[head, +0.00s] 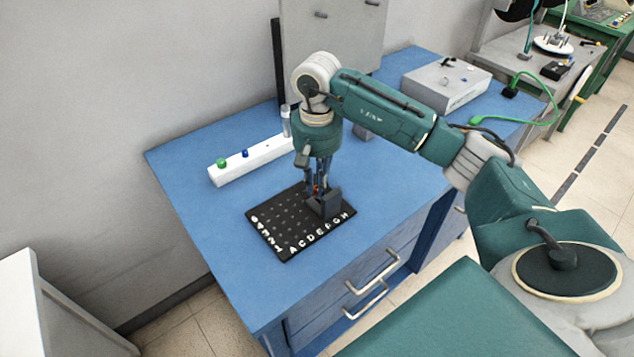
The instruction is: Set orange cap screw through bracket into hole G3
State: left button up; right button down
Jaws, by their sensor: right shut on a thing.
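A black hole board (277,236) lies on the blue bench, with white letters along its front edge and numbers along its left edge. A dark grey bracket (328,205) stands on the board's right part, near the letters. My right gripper (319,184) points down just above and behind the bracket. It is shut on the orange cap screw (316,189), of which only a small orange spot shows between the fingers. The screw's tip and hole G3 are hidden by the bracket and fingers, so I cannot tell whether the screw is in the bracket. My left gripper is not in view.
A white rack (232,174) behind the board holds a green cap screw (222,163), a blue one (245,153) and a clear cylinder (286,121). A grey box (447,86) stands at the back right. The bench left of the board is clear.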

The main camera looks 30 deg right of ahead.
jog(key=shift+f+b, duration=0.8)
jog(key=shift+f, duration=0.15)
dwell(0.5)
jog(key=m, duration=0.5)
jog(key=shift+f, duration=0.1)
jog(key=c, duration=1.7)
grip_release()
